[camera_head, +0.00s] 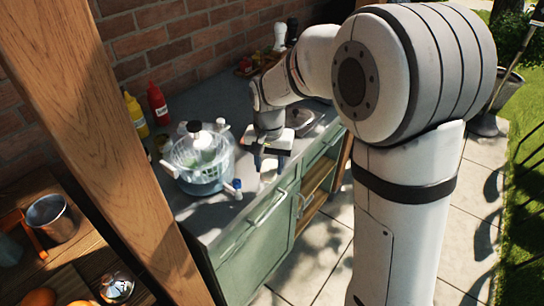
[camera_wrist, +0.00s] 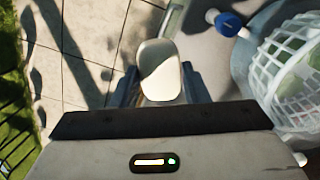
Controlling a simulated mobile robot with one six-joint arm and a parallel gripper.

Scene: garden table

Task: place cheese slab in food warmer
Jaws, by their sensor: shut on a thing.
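The cheese slab (camera_wrist: 160,72) is a pale cream piece with rounded corners in the wrist view. My gripper (camera_wrist: 160,90) is shut on it, with one dark finger on each side. No food warmer is clearly identifiable. A dark grey appliance (camera_head: 308,117) stands behind my gripper, partly hidden by my arm, and I cannot tell what it is.
A clear bluish tub (camera_head: 200,183) with a white basket (camera_wrist: 298,65) stands left of my gripper. A small white bottle with a blue cap (camera_wrist: 230,23) is near it. Red (camera_head: 158,104) and yellow (camera_head: 135,115) bottles stand by the brick wall. A wooden post (camera_head: 100,130) rises at left.

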